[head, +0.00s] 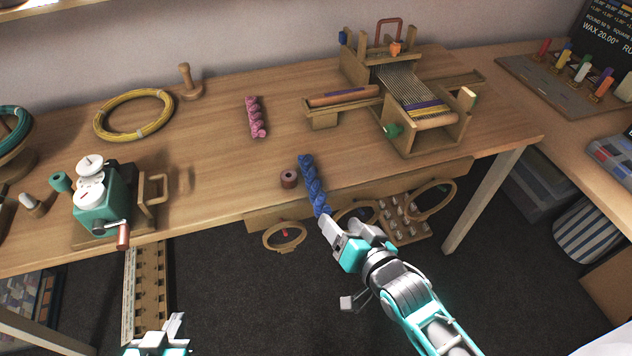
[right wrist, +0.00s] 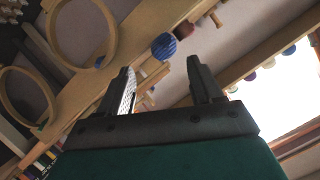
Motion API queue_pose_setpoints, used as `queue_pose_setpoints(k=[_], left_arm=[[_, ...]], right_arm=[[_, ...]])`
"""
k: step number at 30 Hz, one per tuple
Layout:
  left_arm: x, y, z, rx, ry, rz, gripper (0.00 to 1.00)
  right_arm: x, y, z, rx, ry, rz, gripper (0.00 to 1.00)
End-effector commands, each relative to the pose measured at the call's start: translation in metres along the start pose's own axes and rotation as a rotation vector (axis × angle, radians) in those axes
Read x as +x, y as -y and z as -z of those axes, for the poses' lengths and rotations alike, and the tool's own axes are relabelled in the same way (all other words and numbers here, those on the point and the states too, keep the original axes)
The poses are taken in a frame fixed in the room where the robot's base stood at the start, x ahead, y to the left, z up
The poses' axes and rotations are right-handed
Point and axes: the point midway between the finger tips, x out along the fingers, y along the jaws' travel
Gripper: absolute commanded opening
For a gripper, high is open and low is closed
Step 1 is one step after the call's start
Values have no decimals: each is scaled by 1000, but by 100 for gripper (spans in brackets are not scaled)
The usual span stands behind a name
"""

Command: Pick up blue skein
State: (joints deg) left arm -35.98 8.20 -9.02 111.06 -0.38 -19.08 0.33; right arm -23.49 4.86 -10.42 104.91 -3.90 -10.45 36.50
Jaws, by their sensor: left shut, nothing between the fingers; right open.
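The blue skein (head: 312,185) is a twisted length lying on the wooden table, with its near end at the front edge. My right gripper (head: 332,230) is open and empty just in front of that near end in the head view. In the right wrist view, the skein's blue end (right wrist: 164,46) shows beyond the gap between the open fingers (right wrist: 160,72). It appears beyond the fingertips, not between them. My left gripper (head: 172,326) is shut and empty at the bottom left, well away from the skein and partly cut off by the frame.
A dark red spool (head: 289,179) stands just left of the skein. A pink skein (head: 256,117) lies farther back, and a small loom (head: 420,115) stands at right. Wooden hoops (head: 285,237) hang below the front edge. A teal winder (head: 100,200) stands at left.

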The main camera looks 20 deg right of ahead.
Motion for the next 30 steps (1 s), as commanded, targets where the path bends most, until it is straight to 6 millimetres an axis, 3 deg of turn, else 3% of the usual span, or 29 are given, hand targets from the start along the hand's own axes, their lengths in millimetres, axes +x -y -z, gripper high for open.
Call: queue_pose_setpoints(k=[3, 11, 19, 30], left_arm=[[2, -1, -4, 0, 3, -1, 0], [3, -3, -5, 0, 4, -6, 0], [6, -4, -9, 0, 3, -7, 0], [6, -3, -6, 1, -2, -7, 0]], right_arm=[[19, 0, 0, -1, -1, 1, 65], [37, 2, 1, -2, -2, 1, 65], [74, 7, 2, -3, -2, 2, 65], [81, 7, 2, -2, -1, 2, 62]])
